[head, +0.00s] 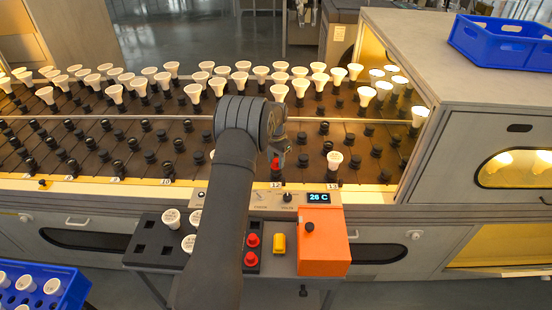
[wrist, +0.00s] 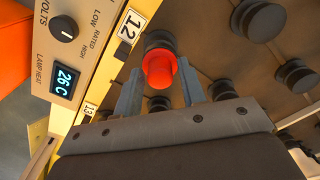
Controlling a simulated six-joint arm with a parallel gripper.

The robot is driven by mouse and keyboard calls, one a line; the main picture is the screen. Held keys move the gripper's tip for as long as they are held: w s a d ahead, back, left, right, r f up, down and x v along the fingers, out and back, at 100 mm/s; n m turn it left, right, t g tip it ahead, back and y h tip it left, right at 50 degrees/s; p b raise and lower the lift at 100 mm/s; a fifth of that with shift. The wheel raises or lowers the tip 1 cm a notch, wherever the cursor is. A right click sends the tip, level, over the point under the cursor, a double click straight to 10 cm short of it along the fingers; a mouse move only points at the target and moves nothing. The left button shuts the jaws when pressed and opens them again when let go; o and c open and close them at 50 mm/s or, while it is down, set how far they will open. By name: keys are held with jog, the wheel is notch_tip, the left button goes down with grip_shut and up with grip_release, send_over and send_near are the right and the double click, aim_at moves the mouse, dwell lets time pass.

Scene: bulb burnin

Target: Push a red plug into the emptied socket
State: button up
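A red plug (head: 276,163) stands at a front-row socket position of the dark rack, just behind the label 12. In the wrist view the red plug (wrist: 160,68) has a dark round socket body (wrist: 158,40) against it; how deep it sits is not clear. My gripper (head: 283,152) is directly above it, pointing down. In the wrist view my gripper (wrist: 160,72) has its two fingertips apart on either side of the plug, with a narrow gap seeming to show. Two more red plugs (head: 253,240) (head: 251,258) stand in a dark holder below the rack.
A white bulb (head: 334,160) stands right of the plug, near label 13. Rows of white bulbs (head: 240,77) fill the rack behind. An orange box (head: 323,242), a yellow block (head: 279,243) and a 26 C display (head: 318,198) are in front. Blue crates stand at two corners.

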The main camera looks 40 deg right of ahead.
aim_at(276, 160)
jog(key=shift+o, duration=0.8)
notch_tip(276, 160, up, 18)
jog(key=shift+f, duration=0.25)
jog(key=shift+f, duration=0.1)
notch_tip(276, 160, down, 17)
jog(key=shift+f, duration=0.15)
jog(key=shift+r, duration=0.2)
jog(key=shift+r, duration=0.1)
